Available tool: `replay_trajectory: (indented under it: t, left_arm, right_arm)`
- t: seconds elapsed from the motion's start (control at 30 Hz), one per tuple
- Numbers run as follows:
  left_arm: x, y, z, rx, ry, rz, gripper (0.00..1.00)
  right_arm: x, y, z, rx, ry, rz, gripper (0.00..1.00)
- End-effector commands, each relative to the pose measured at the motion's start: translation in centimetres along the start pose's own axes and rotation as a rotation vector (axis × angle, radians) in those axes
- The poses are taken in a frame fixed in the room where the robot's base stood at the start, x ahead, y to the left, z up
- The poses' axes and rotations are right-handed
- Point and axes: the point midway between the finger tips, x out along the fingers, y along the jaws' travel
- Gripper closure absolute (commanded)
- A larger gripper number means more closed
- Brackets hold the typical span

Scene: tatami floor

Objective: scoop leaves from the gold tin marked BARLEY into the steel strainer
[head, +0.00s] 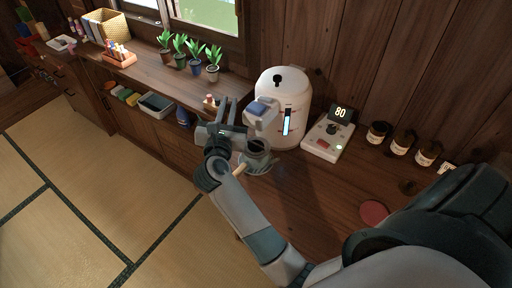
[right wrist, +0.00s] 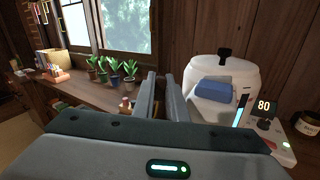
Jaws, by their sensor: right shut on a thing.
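My right gripper (head: 227,112) is in front of the white water dispenser (head: 280,105), left of its blue-topped spout. Its two fingers stand close together, also in the right wrist view (right wrist: 161,97). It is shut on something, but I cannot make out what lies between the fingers. A grey-green vessel (head: 266,163) with a dark opening and a light wooden handle (head: 239,171) stands below the spout, partly behind my right arm. I cannot identify a gold tin marked BARLEY or a steel strainer in either view. My left gripper is out of view.
A white control box (head: 321,146) with a display reading 80 (head: 341,112) stands right of the dispenser. Several dark labelled jars (head: 399,145) line the wall. A red disc (head: 374,212) lies near my arm. Potted plants (head: 213,73) stand along the window.

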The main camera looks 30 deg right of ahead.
Motion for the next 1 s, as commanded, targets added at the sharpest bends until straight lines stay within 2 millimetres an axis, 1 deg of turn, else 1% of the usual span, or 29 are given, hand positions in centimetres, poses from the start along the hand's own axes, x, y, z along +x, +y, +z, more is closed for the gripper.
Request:
replay_trajectory:
  t: [0.03,0.2,0.43,0.63,1.0]
  left_arm:
    - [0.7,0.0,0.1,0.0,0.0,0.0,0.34]
    - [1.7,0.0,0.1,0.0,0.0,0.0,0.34]
    - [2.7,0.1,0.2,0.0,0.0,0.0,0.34]
    - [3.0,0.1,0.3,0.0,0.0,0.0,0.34]
    - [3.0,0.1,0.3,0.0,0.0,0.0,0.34]
  right_arm:
    - [0.0,0.2,-0.9,-0.014,0.001,0.001,1.0]
    - [0.0,0.9,-2.7,-0.062,0.001,0.0,1.0]
    - [0.0,1.6,-4.4,-0.112,0.0,0.0,1.0]
    - [0.0,1.9,-5.0,-0.135,-0.001,0.0,1.0]
    - [0.0,1.9,-5.0,-0.138,-0.001,0.0,1.0]
